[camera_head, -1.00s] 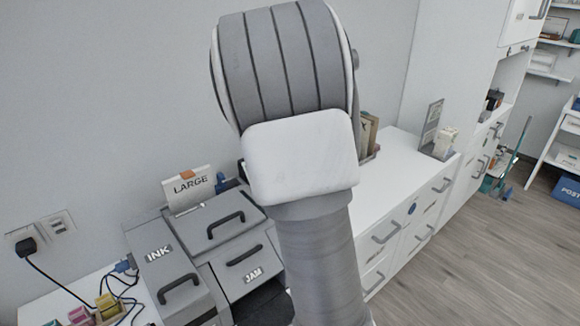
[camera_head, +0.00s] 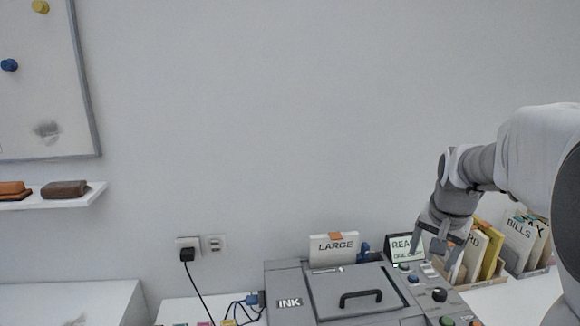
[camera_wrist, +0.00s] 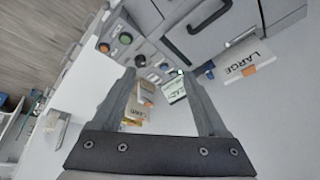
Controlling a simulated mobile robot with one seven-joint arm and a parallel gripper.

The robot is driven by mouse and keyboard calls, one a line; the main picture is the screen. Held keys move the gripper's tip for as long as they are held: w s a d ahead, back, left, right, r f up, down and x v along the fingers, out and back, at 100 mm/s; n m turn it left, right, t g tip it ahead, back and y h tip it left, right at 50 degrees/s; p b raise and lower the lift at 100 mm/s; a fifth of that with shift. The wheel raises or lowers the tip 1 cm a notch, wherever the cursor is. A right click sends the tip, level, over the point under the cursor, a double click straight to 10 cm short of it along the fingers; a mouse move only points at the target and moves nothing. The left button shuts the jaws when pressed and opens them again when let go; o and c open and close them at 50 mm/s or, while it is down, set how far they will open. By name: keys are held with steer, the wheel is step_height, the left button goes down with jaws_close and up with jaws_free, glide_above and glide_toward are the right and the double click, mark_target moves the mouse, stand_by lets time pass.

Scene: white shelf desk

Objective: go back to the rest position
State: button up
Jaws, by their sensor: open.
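My gripper (camera_head: 434,252) hangs at the right of the head view, fingers down, over the right end of the grey printer (camera_head: 330,284). In the wrist view my gripper (camera_wrist: 158,76) shows two fingers spread apart with nothing held between them. Past the fingertips are the printer's buttons, a small lit display (camera_wrist: 172,88) and some folders. The display also shows in the head view (camera_head: 402,246), just left of the gripper. My arm comes in from the right edge and hides part of the folders.
A LARGE paper pack (camera_head: 334,248) stands behind the printer. File holders with folders (camera_head: 522,240) stand at the right. At left are a wall shelf (camera_head: 60,197) with two brown items, a whiteboard (camera_head: 45,90) and a plugged-in cable. The wall above the printer is bare.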

steer(key=s+a+r+n, duration=0.1)
steer(key=s+a+n, duration=0.3)
steer(key=s+a, duration=0.3)
steer(key=s+a+r+n+t+y+p, duration=0.1)
steer(key=s+a+n, duration=0.3)
steer(key=s+a, duration=0.4)
steer(key=s+r, duration=0.1)
steer(key=s, duration=0.5)
steer(key=shift+s+t, duration=0.15)
steer(key=shift+t, duration=0.15)
